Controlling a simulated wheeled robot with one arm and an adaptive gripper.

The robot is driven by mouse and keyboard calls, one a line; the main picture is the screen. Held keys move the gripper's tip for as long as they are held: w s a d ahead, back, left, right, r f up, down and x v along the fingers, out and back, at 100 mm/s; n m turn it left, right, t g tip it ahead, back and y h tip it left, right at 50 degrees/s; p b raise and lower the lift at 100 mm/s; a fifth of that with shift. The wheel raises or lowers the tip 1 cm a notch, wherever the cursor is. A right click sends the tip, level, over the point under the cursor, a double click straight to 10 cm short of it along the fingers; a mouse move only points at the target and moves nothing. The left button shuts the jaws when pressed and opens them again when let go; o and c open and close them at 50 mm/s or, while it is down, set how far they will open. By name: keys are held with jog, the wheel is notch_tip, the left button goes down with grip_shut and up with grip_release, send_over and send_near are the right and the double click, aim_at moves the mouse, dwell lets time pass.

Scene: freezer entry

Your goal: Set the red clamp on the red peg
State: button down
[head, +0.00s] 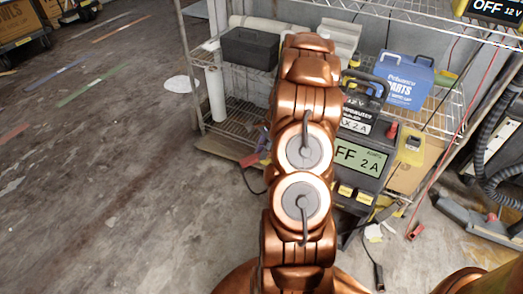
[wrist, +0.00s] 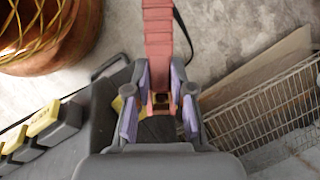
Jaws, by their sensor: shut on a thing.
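A red clamp (wrist: 158,40) with a ribbed handle is between the purple-padded fingers of my gripper (wrist: 160,88) in the wrist view. The gripper is shut on it, and a black cable runs beside it. A red piece (head: 251,160) with a black cable shows just left of the arm. The red peg (head: 391,132) stands on the top right of a dark battery charger (head: 372,143), which reads "OFF 2 A". The peg is not clearly visible in the wrist view, and the clamp is apart from it in the head view.
A wire shelf (head: 236,113) stands behind the charger, with a blue parts box (head: 403,80) and a black bin (head: 249,48). Another red clamp (head: 416,231) lies on the floor at right. Hoses and cables crowd the right. The floor at left is mostly clear.

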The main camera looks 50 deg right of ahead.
jog(key=shift+f, duration=0.5)
jog(key=c, duration=0.9)
grip_release()
notch_tip(320, 180, up, 10)
dwell(0.6)
